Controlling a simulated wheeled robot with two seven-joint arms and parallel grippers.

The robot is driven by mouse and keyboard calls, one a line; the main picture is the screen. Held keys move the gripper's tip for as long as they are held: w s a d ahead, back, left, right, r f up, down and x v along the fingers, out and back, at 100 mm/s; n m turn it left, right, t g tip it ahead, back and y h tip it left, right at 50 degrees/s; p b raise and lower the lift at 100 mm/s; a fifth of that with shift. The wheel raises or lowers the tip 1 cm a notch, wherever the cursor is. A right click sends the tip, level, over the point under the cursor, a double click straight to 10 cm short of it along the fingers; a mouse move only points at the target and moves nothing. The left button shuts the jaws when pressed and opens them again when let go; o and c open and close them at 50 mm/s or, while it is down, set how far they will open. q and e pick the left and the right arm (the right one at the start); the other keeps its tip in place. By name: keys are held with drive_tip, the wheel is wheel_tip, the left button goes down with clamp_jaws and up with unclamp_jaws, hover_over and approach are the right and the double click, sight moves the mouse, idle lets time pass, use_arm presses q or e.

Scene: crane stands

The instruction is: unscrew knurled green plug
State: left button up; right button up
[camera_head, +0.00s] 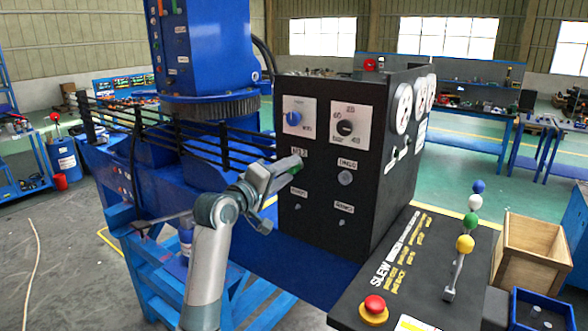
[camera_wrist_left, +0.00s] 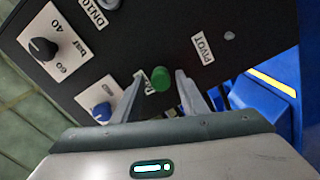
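The green plug (camera_wrist_left: 161,79) sticks out of the black panel in the left wrist view, with its round end towards the camera. It lies between the fingertips of my left gripper (camera_wrist_left: 160,86), with a small gap on each side. In the head view, my left gripper (camera_head: 291,166) reaches the left part of the panel's front face. A sliver of the green plug (camera_head: 295,170) shows beside the fingers, mostly hidden by them. The knurling is too small to see. My right gripper is not in view.
The black control box (camera_head: 330,225) carries a blue knob (camera_head: 294,118), a black knob (camera_head: 345,127) and gauges on its side. A lever console (camera_head: 420,265) stands to the right, near a wooden crate (camera_head: 530,255). A blue crane column (camera_head: 205,50) and black railing stand behind my left arm.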

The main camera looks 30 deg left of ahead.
use_arm(q)
drive_tip(key=m, duration=0.4)
drive_tip(key=shift+a, duration=0.1)
drive_tip(key=m, duration=0.2)
drive_tip(key=shift+f+m+b, duration=0.1)
drive_tip(key=shift+m+b, duration=0.25)
drive_tip(key=shift+m, duration=1.45)
drive_tip(key=shift+m, duration=2.6)
